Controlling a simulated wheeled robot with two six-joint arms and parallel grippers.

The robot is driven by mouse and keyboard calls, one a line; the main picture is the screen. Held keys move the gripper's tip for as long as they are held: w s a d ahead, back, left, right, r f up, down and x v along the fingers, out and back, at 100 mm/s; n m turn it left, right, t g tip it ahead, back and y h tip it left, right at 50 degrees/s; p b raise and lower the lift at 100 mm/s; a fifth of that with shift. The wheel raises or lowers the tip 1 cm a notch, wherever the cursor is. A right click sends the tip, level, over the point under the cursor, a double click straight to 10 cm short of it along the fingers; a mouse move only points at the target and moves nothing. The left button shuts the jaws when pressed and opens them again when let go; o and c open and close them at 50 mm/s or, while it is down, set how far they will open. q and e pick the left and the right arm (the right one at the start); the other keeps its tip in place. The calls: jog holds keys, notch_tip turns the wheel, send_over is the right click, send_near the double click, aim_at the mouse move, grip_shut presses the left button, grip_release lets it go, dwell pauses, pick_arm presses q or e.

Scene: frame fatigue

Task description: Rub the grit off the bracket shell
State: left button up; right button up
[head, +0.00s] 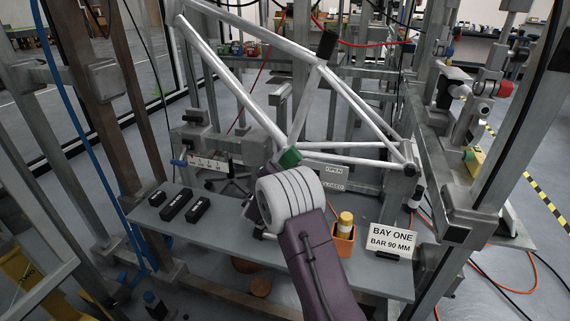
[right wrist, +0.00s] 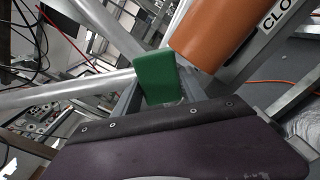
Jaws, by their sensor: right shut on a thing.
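The pale bicycle frame (head: 315,62) is held above the bench, and its tubes also cross the right wrist view (right wrist: 70,90). Its lower tube junction, where the bracket shell sits, is largely hidden behind my right gripper (head: 287,164). That gripper is shut on a green pad (head: 290,157), which also shows in the right wrist view (right wrist: 156,77) close to the pale tubes. I cannot tell whether the pad touches the shell. An orange cylinder (right wrist: 215,32) is near the pad; I cannot tell what it is. My left gripper is out of view.
The grey bench (head: 225,231) carries several black blocks (head: 173,205) at left. An orange holder with a yellow-capped bottle (head: 344,232) and a "BAY ONE, BAR 90 MM" sign (head: 391,240) stand at right. An OPEN/CLOSED sign (head: 322,178) is behind. Upright posts flank the bench.

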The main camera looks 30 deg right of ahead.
jog(key=shift+w+a, duration=1.2)
jog(key=shift+w, duration=0.3)
jog(key=b+v, duration=0.2)
jog(key=v, duration=0.4)
jog(key=shift+a, duration=0.1)
jog(key=b+v, duration=0.1)
jog(key=v, duration=0.2)
